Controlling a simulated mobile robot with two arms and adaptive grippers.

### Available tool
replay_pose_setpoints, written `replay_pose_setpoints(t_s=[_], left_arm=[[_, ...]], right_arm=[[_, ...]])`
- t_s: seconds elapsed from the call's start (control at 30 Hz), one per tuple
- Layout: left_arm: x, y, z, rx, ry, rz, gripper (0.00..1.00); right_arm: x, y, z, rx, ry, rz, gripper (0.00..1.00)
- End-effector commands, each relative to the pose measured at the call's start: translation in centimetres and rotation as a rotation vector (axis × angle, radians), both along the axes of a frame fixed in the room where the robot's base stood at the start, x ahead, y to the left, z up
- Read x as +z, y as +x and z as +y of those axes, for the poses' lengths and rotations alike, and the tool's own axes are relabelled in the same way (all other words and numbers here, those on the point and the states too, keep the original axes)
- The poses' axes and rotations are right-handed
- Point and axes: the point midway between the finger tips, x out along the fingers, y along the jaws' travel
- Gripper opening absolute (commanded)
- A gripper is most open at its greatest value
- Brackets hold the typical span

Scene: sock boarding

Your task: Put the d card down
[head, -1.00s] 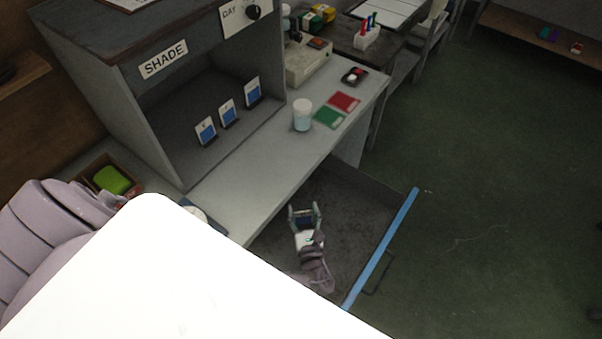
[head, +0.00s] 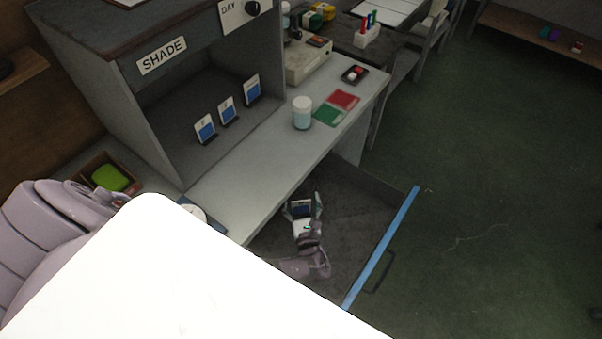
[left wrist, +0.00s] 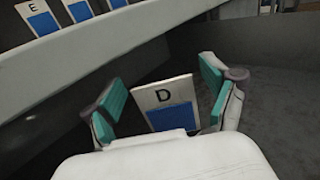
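The D card (left wrist: 168,115), white with a black D above a blue patch, stands between the fingers of my left gripper (left wrist: 162,95) in the left wrist view. The teal finger pads are spread, with a clear gap on the card's left side and a narrow one on its right. In the head view the left gripper (head: 304,206) is inside the open drawer (head: 350,215), with the card (head: 301,208) between its open fingers. The card's lower edge is hidden, so I cannot tell what it rests on. My right gripper is not in view.
Several similar cards (head: 228,110) stand in the SHADE booth (head: 110,85). A white cup (head: 302,113) and red and green swatches (head: 337,107) are on the grey counter (head: 245,185). The drawer's blue front edge (head: 382,245) bounds the drawer on the right.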

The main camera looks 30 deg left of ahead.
Motion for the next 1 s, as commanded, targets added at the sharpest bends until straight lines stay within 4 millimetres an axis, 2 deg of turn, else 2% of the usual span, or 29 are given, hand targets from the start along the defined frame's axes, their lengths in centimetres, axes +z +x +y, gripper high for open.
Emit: replay_pose_setpoints(t_s=[0.27,0.7,1.0], left_arm=[[0.4,0.0,0.0,0.000,0.000,0.000,0.85],[0.1,-5.1,-4.3,-0.001,-0.002,0.001,0.85],[0.2,-5.7,-4.9,0.000,0.000,0.000,0.85]], right_arm=[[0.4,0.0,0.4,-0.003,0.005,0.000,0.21],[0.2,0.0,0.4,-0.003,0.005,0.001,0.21],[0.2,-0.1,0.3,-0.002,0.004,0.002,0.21]])
